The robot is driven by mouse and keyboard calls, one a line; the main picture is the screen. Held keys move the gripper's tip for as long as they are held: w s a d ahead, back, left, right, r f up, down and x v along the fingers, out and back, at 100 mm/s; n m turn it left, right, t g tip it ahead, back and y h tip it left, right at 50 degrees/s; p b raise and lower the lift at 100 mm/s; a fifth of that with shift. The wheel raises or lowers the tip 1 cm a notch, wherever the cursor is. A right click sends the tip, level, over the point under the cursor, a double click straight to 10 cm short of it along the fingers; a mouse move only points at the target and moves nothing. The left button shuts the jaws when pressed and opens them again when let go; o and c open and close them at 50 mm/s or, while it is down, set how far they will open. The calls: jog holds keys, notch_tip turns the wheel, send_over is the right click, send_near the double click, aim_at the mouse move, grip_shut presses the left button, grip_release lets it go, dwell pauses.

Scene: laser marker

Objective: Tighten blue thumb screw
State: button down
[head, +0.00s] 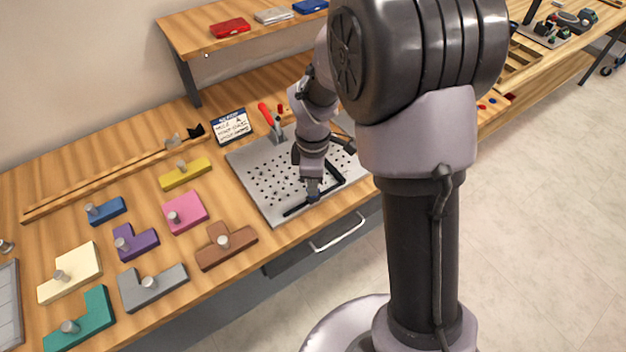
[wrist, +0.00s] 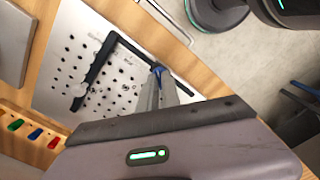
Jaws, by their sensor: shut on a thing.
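The fence lies on a grey perforated plate (wrist: 68,45). My gripper (wrist: 159,82) is shut on the blue thumb screw, its fingertips covering part of it. In the head view my gripper (head: 313,192) points down at the front edge of the plate (head: 250,160), over the black fence (head: 297,209). The screw itself cannot be made out in the head view.
A red-handled clamp (head: 268,115) stands at the plate's back edge, near a small sign (head: 232,126). Several knobbed coloured pieces, such as a pink one (head: 186,212) and a brown one (head: 226,247), lie left of the plate. A drawer handle (head: 338,233) juts out below the bench edge.

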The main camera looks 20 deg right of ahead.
jog(key=m, duration=0.4)
jog(key=shift+m, duration=0.3)
jog(key=m, duration=0.3)
jog(key=shift+m+p, duration=0.3)
jog(key=shift+m, duration=0.1)
jog(key=m, duration=0.4)
jog(key=shift+m+b, duration=0.4)
jog(key=shift+m, duration=1.5)
jog(key=c, duration=1.6)
grip_release()
jog(key=shift+o, duration=0.2)
